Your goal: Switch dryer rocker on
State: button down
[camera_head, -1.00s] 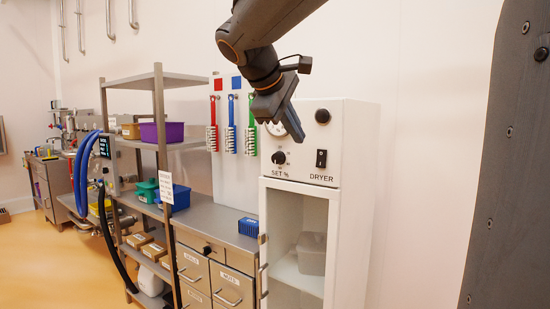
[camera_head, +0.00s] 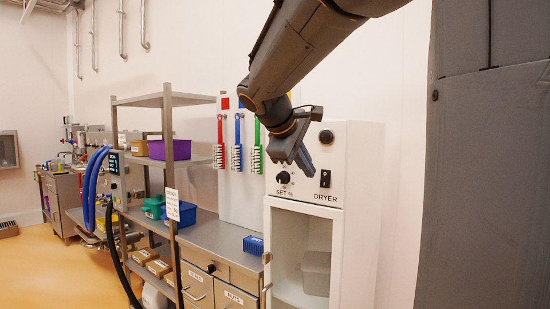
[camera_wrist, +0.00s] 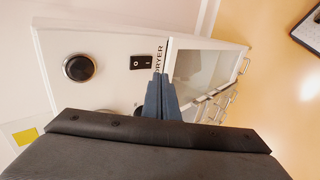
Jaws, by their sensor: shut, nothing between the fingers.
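The dryer (camera_head: 358,200) is a white cabinet with a glass door, standing right of the counter in the head view. Its black rocker (camera_head: 325,179) sits above the DRYER label, and shows in the wrist view (camera_wrist: 141,62) with O and I marks. Which side is pressed is too small to tell. A black SET % knob (camera_head: 283,177) is to the rocker's left. My gripper (camera_head: 308,170) is shut and empty, in front of the panel between knob and rocker. In the wrist view its fingertips (camera_wrist: 160,77) appear just beside the rocker; contact cannot be told.
A round black knob (camera_head: 326,137) is above the rocker. The dryer door (camera_head: 301,204) looks closed below the panel.

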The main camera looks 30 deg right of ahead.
aim_at(325, 185)
jog(key=w+d+f+p, duration=0.1)
jog(key=d, duration=0.1)
jog(key=w+d+f+p, duration=0.1)
jog(key=d, duration=0.1)
jog(key=d+f, duration=0.2)
jog(key=d, duration=0.1)
jog(key=shift+w+p, duration=0.4)
jog(key=shift+w+d+f+b, duration=0.1)
jog(key=shift+d+b, duration=0.05)
jog(key=shift+b, duration=0.15)
jog(key=shift+r, duration=0.2)
